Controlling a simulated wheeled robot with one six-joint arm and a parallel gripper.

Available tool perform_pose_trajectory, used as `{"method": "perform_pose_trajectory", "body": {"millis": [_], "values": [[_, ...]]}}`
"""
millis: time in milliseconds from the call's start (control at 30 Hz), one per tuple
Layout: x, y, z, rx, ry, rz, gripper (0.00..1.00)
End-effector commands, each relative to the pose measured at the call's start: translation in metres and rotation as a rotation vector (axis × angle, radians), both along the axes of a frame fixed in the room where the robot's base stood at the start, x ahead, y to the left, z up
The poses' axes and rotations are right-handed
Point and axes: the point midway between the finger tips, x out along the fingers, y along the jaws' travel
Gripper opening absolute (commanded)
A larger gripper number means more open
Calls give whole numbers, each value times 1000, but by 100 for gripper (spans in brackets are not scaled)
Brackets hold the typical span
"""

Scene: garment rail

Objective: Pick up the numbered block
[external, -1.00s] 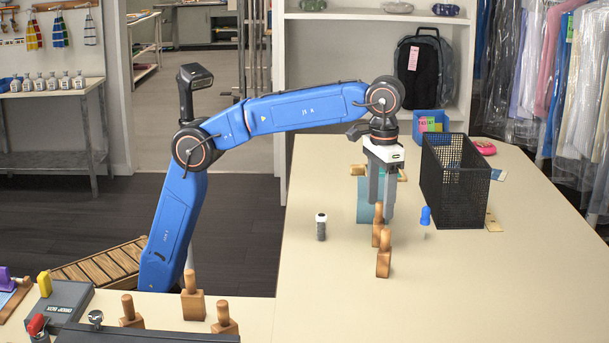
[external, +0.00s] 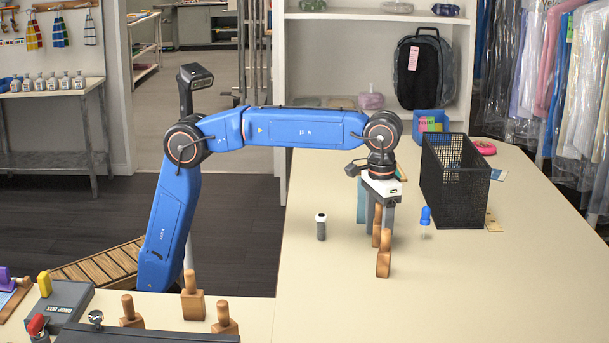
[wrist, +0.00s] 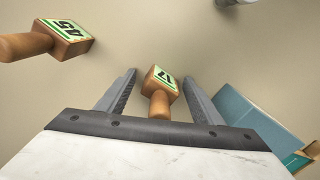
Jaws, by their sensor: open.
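A wooden block (wrist: 161,84) with a round handle and a green-edged label that looks like 17 stands between my gripper's fingers (wrist: 159,77) in the wrist view. The fingers are open, with a gap on each side of it. In the external view this seems to be the rear block (external: 377,225), partly hidden by my gripper (external: 380,212). A second handled block (wrist: 66,40), labelled 45, lies left of the fingers in the wrist view. In the external view it seems to be the front block (external: 384,255).
A teal item (wrist: 245,112) is close beside the right finger. A black mesh basket (external: 456,190) and blue-topped dropper (external: 426,221) stand to the right, a white-capped vial (external: 321,227) to the left. The table's front right is clear.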

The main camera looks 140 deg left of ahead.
Motion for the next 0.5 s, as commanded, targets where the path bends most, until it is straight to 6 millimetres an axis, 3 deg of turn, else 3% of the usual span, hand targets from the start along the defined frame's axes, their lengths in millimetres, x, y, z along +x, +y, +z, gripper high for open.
{"method": "perform_pose_trajectory", "body": {"millis": [167,367,500], "values": [[0,0,0,0,0,0,58],[0,0,0,0,0,0,11],[0,0,0,0,0,0,11]]}}
